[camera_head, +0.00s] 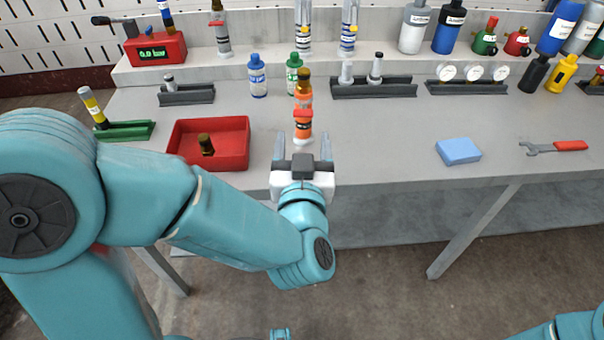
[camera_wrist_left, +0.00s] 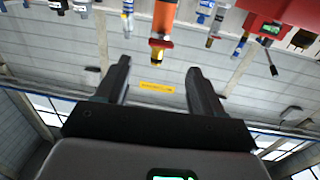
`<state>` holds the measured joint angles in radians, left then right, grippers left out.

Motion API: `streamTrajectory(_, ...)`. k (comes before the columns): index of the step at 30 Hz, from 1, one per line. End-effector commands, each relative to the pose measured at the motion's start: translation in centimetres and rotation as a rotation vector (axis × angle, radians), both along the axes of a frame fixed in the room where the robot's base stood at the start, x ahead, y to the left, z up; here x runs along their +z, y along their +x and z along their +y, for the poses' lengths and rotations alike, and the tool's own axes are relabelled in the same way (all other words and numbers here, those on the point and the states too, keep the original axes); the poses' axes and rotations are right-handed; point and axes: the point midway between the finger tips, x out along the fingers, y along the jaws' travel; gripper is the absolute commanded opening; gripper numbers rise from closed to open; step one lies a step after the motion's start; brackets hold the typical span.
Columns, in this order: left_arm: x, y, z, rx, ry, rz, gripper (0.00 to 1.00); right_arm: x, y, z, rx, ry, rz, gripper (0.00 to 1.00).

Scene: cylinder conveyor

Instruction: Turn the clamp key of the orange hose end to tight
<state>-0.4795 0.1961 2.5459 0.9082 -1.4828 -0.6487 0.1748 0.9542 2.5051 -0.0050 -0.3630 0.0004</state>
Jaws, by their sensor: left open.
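The orange hose end (camera_head: 303,122) stands upright on a pale base near the front edge of the bench, with a brass top. In the left wrist view its orange body (camera_wrist_left: 163,18) and brass end appear upside down at the top centre. I cannot clearly pick out the clamp key or its setting. My left gripper (camera_head: 303,148) is open and empty just in front of the hose end, fingers pointing toward it. In the left wrist view the spread fingers (camera_wrist_left: 158,66) have the hose end beyond their tips. My right gripper is out of view.
A red tray (camera_head: 178,131) holding a dark brass piece stands left of the hose end. Blue and green bottles (camera_head: 257,78) stand close behind it. A blue block (camera_head: 458,151) and a red-handled wrench (camera_head: 552,147) lie at right. The bench between is clear.

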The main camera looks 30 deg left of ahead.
Motion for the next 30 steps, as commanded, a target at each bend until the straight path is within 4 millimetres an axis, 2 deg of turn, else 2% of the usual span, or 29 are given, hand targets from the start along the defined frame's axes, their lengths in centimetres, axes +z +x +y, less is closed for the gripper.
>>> streamTrajectory(1,-1.4,-0.8,-0.5,-0.004,-0.006,-0.010,0.68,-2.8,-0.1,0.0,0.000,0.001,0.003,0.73)
streamTrajectory(7,-1.2,-4.0,-2.0,-0.007,-0.009,-0.005,0.68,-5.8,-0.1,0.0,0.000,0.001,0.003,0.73)
streamTrajectory(15,-0.6,-6.1,-3.0,-0.002,-0.003,0.002,0.68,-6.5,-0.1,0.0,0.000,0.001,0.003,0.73)
streamTrajectory(30,-0.5,-6.3,-3.1,-0.001,-0.004,0.003,0.68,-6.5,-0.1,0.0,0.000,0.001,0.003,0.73)
